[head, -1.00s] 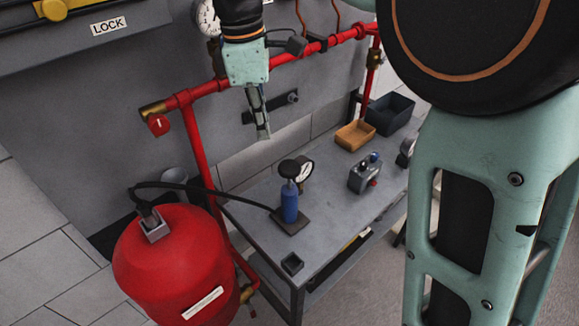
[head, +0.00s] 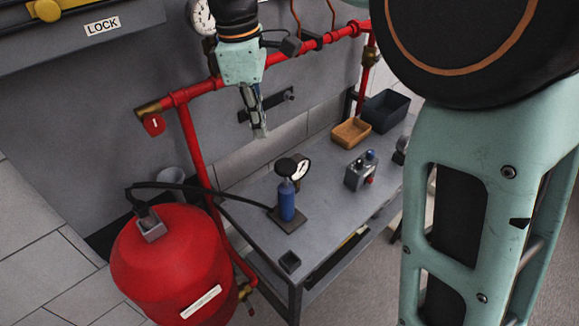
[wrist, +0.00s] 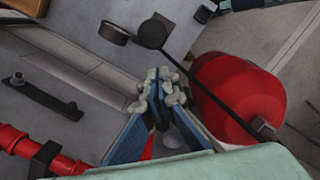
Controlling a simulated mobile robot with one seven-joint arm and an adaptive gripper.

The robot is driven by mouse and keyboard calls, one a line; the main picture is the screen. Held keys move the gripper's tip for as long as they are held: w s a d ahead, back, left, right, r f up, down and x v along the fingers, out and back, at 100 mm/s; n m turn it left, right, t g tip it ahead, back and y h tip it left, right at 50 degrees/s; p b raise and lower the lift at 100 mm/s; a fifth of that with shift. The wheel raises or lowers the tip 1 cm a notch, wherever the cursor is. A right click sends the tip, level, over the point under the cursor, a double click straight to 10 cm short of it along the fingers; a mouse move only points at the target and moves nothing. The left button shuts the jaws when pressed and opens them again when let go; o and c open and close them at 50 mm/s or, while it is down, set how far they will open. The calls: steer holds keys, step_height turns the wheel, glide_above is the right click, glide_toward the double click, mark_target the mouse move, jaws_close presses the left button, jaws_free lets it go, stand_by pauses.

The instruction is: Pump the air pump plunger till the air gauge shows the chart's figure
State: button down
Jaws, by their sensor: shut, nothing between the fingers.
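The air pump is a blue cylinder (head: 287,199) on a dark base plate on the grey bench, with a black round plunger knob (head: 286,167) on top. The air gauge (head: 301,168) is a white dial just behind it; its reading is too small to tell. My gripper (head: 261,133) is shut and empty, pointing down, above and behind the pump, apart from it. In the wrist view, the gripper fingers (wrist: 160,90) are together, and the black knob (wrist: 152,34) and gauge (wrist: 114,33) lie beyond them. No chart can be made out.
A red tank (head: 172,262) stands left of the bench (head: 250,215), joined to the pump by a black hose. Red pipes (head: 194,145) run behind. A control box (head: 361,172), orange tray (head: 351,131) and dark bin (head: 385,111) are on the bench's right.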

mark_target(283, 164)
steer(key=d+m+p, duration=0.1)
steer(key=m+p, duration=0.2)
steer(key=m, duration=0.8)
steer(key=d+m+p, duration=0.1)
steer(key=m+p, duration=0.2)
steer(key=m, duration=0.9)
steer(key=d+f+m+p, duration=0.1)
steer(key=m+p, duration=0.2)
steer(key=m, duration=0.9)
steer(key=shift+w+d, duration=0.25)
steer(key=shift+f, duration=0.1)
steer(key=shift+d+f+b, duration=0.15)
steer(key=shift+f+b, duration=0.85)
steer(key=shift+f, duration=0.7)
steer(key=shift+d+f+b, duration=0.15)
steer(key=shift+f+b, duration=0.8)
steer(key=shift+f, duration=0.7)
